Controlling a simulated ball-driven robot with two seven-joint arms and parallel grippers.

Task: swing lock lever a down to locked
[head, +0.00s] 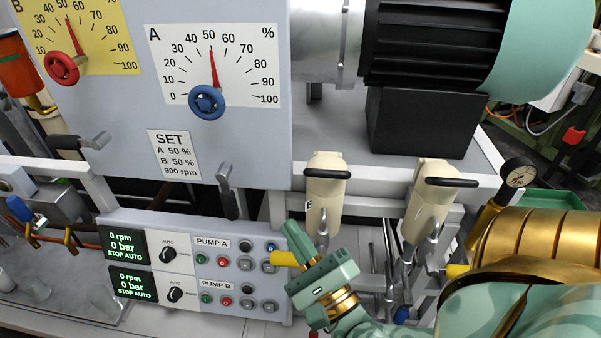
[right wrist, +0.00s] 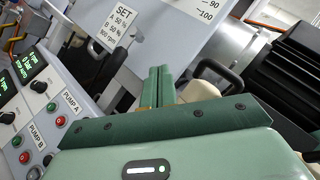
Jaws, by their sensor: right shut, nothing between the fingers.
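Below dial A (head: 214,68), a small lock lever (head: 228,200) with a grey pivot and black grip sits at the lower edge of the grey panel. I take it as lock lever A; its grip hangs down. A similar lever (head: 66,143) below dial B lies nearly level, its black grip to the left. My right gripper (head: 290,232) is shut and empty, its green fingers pointing up, right of and below lever A and apart from it. The closed fingers (right wrist: 160,84) also show in the right wrist view. My left gripper is not in view.
The pump panel (head: 190,265) with screens, knobs and buttons lies below the levers, close left of my right gripper. Two cream units with black handles (head: 326,173) (head: 452,182) stand right of it. A black motor (head: 430,45) is behind. Open space lies between gripper and lever A.

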